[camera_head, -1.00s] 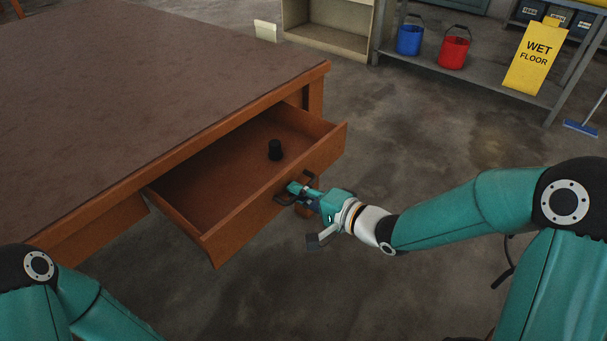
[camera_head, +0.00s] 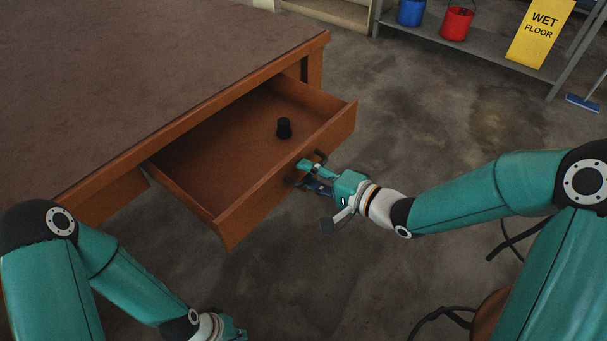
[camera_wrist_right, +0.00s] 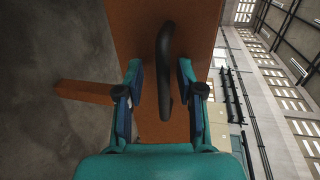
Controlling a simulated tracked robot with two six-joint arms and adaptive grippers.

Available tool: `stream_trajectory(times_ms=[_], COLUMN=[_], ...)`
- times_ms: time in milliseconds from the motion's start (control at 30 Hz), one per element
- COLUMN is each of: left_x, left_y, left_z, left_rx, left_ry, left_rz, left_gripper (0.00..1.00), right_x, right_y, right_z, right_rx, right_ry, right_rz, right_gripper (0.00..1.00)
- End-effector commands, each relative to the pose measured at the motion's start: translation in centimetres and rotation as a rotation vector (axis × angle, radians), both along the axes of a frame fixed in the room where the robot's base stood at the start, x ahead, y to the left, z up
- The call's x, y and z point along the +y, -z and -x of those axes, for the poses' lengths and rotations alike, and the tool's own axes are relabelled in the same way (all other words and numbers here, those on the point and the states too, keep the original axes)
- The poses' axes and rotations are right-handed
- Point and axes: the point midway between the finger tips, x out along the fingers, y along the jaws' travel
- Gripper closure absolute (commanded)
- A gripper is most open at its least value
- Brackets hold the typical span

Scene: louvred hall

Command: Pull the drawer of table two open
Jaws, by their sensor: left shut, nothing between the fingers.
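The brown-topped wooden table (camera_head: 150,70) has its drawer (camera_head: 262,195) pulled well out, its inside showing from above. The dark handle (camera_head: 320,156) is on the drawer front. My right gripper (camera_head: 308,176) is at this handle. In the right wrist view my fingers (camera_wrist_right: 160,88) are spread on both sides of the handle (camera_wrist_right: 164,60), with gaps showing beside it. My left gripper (camera_head: 236,332) is shut and empty at the bottom edge, mostly cut off, well below the drawer.
A grey shelf (camera_head: 480,52) stands at the back right, with a blue bucket (camera_head: 411,12), a red bucket (camera_head: 456,24) and a yellow wet floor sign (camera_head: 541,33). A blue broom head (camera_head: 583,103) is on the floor.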

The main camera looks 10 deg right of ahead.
Motion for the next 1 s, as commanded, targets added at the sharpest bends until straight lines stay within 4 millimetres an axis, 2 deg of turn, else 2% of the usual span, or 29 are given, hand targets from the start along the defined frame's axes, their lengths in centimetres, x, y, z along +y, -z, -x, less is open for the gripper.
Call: stream_trajectory(times_ms=[233, 367, 800, 1000], left_x=[0.0, 0.0, 0.0, 0.0], left_y=[-0.1, -0.1, -0.1, -0.1], left_z=[0.0, 0.0, 0.0, 0.0], left_rx=[0.000, 0.000, 0.000, 0.000], left_ry=[0.000, 0.000, 0.000, 0.000], left_rz=[0.000, 0.000, 0.000, 0.000], left_gripper=[1.00, 1.00, 1.00, 1.00], right_x=[-0.2, -1.1, -6.6, -7.8], right_y=[-0.2, -0.5, -2.1, -2.5], right_z=[0.1, 0.9, 6.8, 8.3], right_rx=[-0.004, -0.006, -0.004, -0.002], right_ry=[0.003, 0.004, 0.005, 0.002], right_rz=[-0.002, -0.001, 0.001, -0.001], right_gripper=[0.63, 0.63, 0.63, 0.63])
